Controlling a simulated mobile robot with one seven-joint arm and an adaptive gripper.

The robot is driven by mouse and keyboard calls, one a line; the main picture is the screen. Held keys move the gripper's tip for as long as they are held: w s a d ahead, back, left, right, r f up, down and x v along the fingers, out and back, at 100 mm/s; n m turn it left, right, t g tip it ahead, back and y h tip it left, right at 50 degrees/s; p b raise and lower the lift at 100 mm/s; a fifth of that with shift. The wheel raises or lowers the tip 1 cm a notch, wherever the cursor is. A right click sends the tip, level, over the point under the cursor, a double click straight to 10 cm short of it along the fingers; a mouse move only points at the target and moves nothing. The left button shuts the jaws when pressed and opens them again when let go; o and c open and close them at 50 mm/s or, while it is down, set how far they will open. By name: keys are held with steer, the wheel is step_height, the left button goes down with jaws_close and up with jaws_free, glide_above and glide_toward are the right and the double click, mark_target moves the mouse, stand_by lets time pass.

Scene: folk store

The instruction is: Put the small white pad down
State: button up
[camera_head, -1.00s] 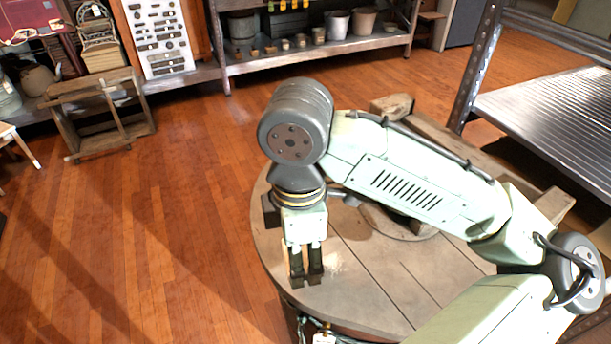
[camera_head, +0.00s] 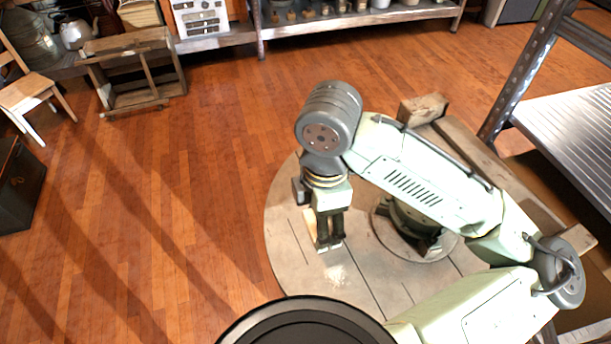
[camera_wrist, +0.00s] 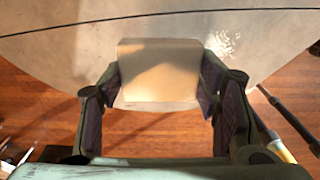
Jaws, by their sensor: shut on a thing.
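The small white pad (camera_wrist: 160,72) shows in the wrist view as a pale, slightly cream square block between my two dark fingers. My gripper (camera_head: 330,246) is shut on it and points down over the round wooden table (camera_head: 290,265), near its left side. In the head view the pad is mostly hidden by my fingers; only a pale sliver shows beside them. I cannot tell whether the pad touches the tabletop (camera_wrist: 60,50).
A dark object on a round base (camera_head: 415,228) stands on the table behind my forearm. Wooden beams (camera_head: 470,150) and a metal rack (camera_head: 575,115) lie to the right. A white chipped patch (camera_head: 335,275) marks bare tabletop near the gripper. Open floor lies left.

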steer(key=w+a, duration=0.1)
steer(key=w, duration=0.2)
steer(key=w+a+p, duration=0.1)
steer(key=w, duration=0.2)
steer(key=w+f, duration=0.1)
steer(key=w, duration=0.2)
steer(key=shift+a, duration=0.4)
steer(key=shift+w+f+p, duration=0.2)
steer(key=shift+f+p, duration=0.25)
steer(key=shift+f, duration=1.4)
steer(key=shift+f, duration=0.2)
steer(key=o, duration=1.2)
steer(key=shift+r, duration=0.15)
step_height(320, 180, up, 12)
steer(key=shift+b, duration=0.35)
